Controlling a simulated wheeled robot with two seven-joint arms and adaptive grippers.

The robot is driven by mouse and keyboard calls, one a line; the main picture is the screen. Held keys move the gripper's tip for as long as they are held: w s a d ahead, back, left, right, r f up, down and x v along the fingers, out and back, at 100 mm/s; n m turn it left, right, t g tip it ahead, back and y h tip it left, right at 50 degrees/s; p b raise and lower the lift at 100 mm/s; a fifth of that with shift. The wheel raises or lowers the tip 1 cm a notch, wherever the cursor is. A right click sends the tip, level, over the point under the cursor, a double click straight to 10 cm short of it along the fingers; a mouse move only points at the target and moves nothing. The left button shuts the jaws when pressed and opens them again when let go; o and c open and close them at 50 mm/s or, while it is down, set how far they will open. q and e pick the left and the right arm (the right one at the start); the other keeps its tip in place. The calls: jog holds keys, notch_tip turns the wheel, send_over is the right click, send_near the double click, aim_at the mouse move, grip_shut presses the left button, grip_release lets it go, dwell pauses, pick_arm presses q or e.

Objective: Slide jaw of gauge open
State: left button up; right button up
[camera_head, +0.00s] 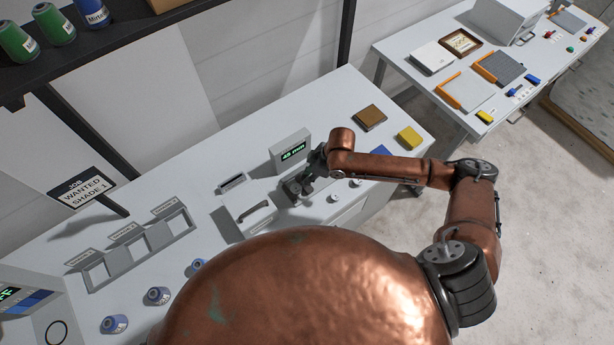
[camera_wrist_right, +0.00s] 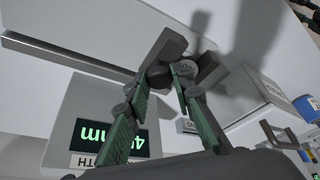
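The gauge (camera_head: 289,152) stands on the white bench with a green display that reads about 45 mm in the head view. Its display is also in the wrist view (camera_wrist_right: 108,137), turned over and partly hidden by a finger. My right gripper (camera_head: 302,186) is low at the front of the gauge. In the wrist view, the green-padded fingers of my right gripper (camera_wrist_right: 161,80) stand on either side of a dark round knob (camera_wrist_right: 159,75) on the grey jaw (camera_wrist_right: 168,44) and appear to touch it. My left gripper is not in view.
A block with a dark handle (camera_head: 257,213) lies left of my right gripper. A three-slot rack (camera_head: 135,249) and blue spools (camera_head: 158,295) are further left. A brown block (camera_head: 370,117) and a yellow block (camera_head: 410,137) lie to the right. A second table (camera_head: 400,55) stands beyond.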

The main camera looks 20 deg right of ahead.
grip_shut()
jog(key=d, duration=0.1)
jog(key=w+d+p, duration=0.1)
jog(key=d, duration=0.1)
jog(key=shift+r+p, duration=0.2)
jog(key=shift+p, duration=0.1)
jog(key=shift+w+d+f, duration=0.1)
jog(key=shift+w+d, duration=0.05)
jog(key=shift+d, duration=0.05)
jog(key=o, duration=0.5)
grip_release()
